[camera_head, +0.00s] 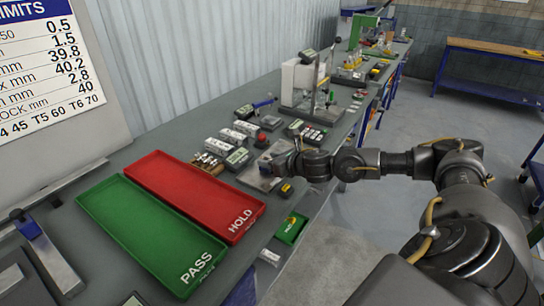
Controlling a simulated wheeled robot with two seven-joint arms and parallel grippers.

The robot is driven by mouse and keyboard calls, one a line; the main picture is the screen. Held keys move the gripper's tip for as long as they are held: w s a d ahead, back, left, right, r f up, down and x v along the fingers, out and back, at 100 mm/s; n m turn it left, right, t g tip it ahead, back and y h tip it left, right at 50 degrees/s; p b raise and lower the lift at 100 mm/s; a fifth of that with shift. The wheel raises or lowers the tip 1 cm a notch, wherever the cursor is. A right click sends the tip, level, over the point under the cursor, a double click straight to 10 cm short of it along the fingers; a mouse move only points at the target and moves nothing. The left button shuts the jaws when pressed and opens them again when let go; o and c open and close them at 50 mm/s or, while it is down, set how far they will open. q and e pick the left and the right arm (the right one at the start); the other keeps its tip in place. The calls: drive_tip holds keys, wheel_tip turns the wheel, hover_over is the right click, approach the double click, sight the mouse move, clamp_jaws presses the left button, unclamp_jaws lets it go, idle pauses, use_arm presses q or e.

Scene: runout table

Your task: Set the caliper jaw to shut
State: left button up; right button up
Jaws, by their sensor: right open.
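My right gripper (284,163) reaches in from the right over a grey plate (256,180) on the bench. It is open, and its fingers are small and dark here. The gripper and wrist cover part of the plate. I cannot pick out the caliper or its jaw with certainty; it may be hidden at the gripper. A small yellow-and-black item (286,190) lies just below the gripper. My left gripper is not in view.
A green PASS tray (150,235) and a red HOLD tray (190,190) lie left of the plate. Small boxed items (238,158) and a red button (262,141) stand close behind. A gauge stand (305,85) is farther back. The bench edge runs below my arm.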

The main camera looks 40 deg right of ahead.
drive_tip(key=shift+w, duration=0.15)
clamp_jaws()
idle(0.4)
